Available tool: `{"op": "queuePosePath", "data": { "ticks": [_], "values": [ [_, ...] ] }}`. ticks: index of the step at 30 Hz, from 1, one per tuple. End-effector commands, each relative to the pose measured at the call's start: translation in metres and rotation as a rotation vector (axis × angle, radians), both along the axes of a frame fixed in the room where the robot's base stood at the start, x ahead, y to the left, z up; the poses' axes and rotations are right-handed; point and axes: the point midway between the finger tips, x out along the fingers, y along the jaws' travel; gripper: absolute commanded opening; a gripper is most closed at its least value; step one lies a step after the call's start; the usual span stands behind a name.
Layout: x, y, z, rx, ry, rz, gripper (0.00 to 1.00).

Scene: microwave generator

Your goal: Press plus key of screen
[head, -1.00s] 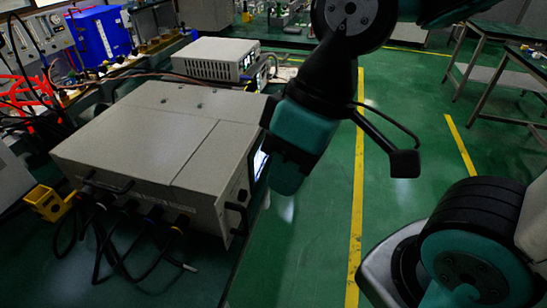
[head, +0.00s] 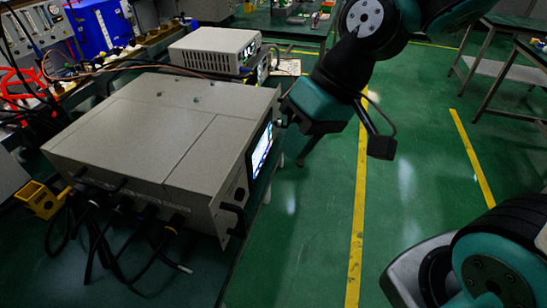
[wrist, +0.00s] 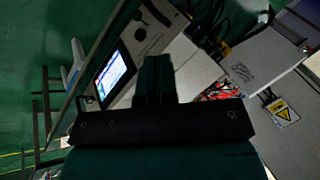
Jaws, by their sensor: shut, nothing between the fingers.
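The microwave generator (head: 130,125) is a large grey box on the bench, with its front panel facing right in the head view. Its lit screen (head: 261,150) is seen at a steep angle there. In the wrist view the screen (wrist: 113,75) glows blue and white, tilted, left of my fingers. The plus key is too small to make out. My gripper (head: 283,113) is near the panel's far upper end, beyond the screen; contact cannot be judged. In the wrist view my gripper (wrist: 155,62) is shut and empty, its dark fingers just right of the screen.
A black handle (head: 232,218) sticks out from the panel's near end. Cables hang from the generator's near side. A smaller white instrument (head: 215,50) stands behind it. The green floor (head: 310,225) right of the bench is open.

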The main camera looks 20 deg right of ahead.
Motion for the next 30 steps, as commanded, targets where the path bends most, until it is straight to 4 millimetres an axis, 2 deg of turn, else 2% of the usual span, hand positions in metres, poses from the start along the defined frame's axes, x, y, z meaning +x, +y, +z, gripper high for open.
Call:
{"op": "queuePosePath", "data": {
  "ticks": [1, 3, 6, 10, 12, 15, 18, 30],
  "values": [
    [0.028, -0.01, -0.024, 0.042, 0.035, -0.102, 0.0],
    [0.063, -0.025, -0.05, 0.112, 0.062, -0.241, 0.0],
    [0.105, -0.054, -0.088, 0.208, 0.096, -0.439, 0.0],
    [0.141, -0.094, -0.134, 0.315, 0.123, -0.661, 0.0],
    [0.152, -0.111, -0.152, 0.357, 0.133, -0.752, 0.0],
    [0.16, -0.127, -0.169, 0.398, 0.139, -0.837, 0.0],
    [0.164, -0.135, -0.177, 0.415, 0.141, -0.875, 0.0],
    [0.166, -0.133, -0.179, 0.416, 0.141, -0.877, 0.0]
  ]
}}
